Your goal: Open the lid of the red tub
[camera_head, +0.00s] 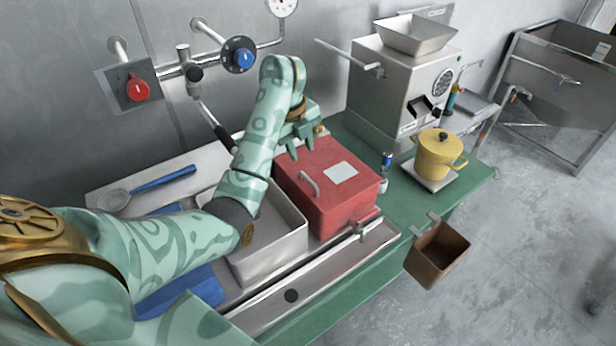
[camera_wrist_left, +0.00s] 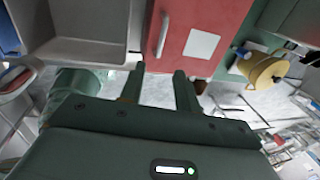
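The red tub (camera_head: 343,217) stands on the green bench with its flat red lid (camera_head: 318,158) shut. The lid carries a pale bar handle (camera_head: 310,184) on its left part and a white label (camera_head: 341,172). In the left wrist view the lid (camera_wrist_left: 225,18), its handle (camera_wrist_left: 162,36) and the label (camera_wrist_left: 201,43) show beyond the fingers. My left gripper (camera_head: 292,148) is over the tub's back left edge, fingers pointing down, apart from the handle. In the left wrist view the gripper (camera_wrist_left: 160,73) is open and empty. My right gripper is out of view.
A grey open bin (camera_head: 285,243) adjoins the tub on the left. A steel grinder (camera_head: 400,85) stands behind right, with a yellow pot (camera_head: 437,152) in front. A brown box (camera_head: 437,254) hangs off the bench (camera_head: 400,205). A strainer (camera_head: 115,200) lies left.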

